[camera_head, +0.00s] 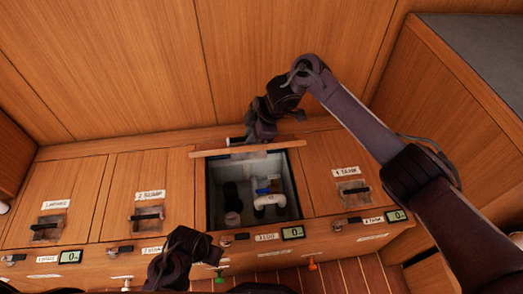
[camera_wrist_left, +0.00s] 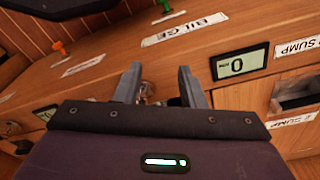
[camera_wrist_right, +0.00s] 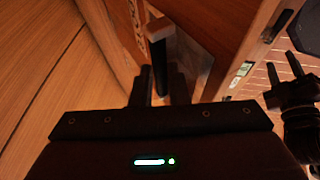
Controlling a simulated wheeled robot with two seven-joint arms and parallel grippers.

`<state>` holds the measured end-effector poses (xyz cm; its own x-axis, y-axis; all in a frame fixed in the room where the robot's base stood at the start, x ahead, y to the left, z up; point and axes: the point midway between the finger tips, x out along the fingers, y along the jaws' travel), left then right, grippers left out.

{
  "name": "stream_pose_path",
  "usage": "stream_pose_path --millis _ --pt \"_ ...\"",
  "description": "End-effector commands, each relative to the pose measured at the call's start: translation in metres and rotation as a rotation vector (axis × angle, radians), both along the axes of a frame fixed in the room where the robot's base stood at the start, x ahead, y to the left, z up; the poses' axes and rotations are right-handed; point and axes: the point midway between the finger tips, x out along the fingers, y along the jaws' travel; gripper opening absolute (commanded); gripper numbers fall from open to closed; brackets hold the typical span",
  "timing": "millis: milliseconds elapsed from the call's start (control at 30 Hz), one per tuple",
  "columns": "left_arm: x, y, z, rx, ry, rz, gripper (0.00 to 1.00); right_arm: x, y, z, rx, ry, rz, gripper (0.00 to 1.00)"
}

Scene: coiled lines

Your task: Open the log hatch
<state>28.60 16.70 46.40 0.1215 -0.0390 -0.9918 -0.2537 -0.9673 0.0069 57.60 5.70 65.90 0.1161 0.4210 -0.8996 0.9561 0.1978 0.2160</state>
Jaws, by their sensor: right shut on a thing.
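The log hatch lid (camera_head: 248,149) stands raised, nearly edge-on in the head view, at the back of its opening. Below it the open compartment (camera_head: 213,180) shows white pipework (camera_head: 268,201), a blue valve part and a dark round fitting. My right gripper (camera_head: 258,132) is behind the raised lid; its fingertips are partly hidden there. In the right wrist view its fingers (camera_wrist_right: 160,88) are shut on the lid's dark handle (camera_wrist_right: 160,62). My left gripper (camera_wrist_left: 160,84) is open and empty, in front of the cabinet face near the bilge label (camera_wrist_left: 185,28).
Closed hatches with recessed handles lie left of the opening (camera_head: 145,210) and right of it (camera_head: 352,190). The front face carries latches, small displays (camera_head: 293,232) and green (camera_head: 219,277) and orange (camera_head: 312,264) knobs. A wooden wall rises behind; a grey-topped cabinet (camera_head: 480,50) stands at right.

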Motion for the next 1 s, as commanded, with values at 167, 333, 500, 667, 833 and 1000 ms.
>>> stream_pose_path --millis 167,333,500,667,833,1000 --pt "0.0 -0.001 0.003 0.0 0.001 -0.003 0.36 0.016 0.001 -0.002 -0.013 0.004 -0.019 0.0" --pt "0.001 -0.001 0.008 -0.001 -0.001 -0.004 0.36 0.022 0.002 0.0 -0.016 0.008 -0.018 0.0" --pt "0.001 -0.001 0.009 0.0 0.001 -0.005 0.36 0.025 0.002 0.002 -0.016 0.009 -0.019 0.0" --pt "0.001 -0.001 0.009 0.0 0.001 -0.005 0.36 0.026 0.002 0.002 -0.016 0.009 -0.02 0.0" --pt "0.0 -0.002 0.009 -0.001 0.002 -0.006 0.36 0.026 0.001 0.002 -0.017 0.01 -0.021 0.0" --pt "-0.002 -0.002 0.009 0.0 0.004 -0.006 0.36 0.026 0.002 0.003 -0.014 0.01 -0.02 0.36"
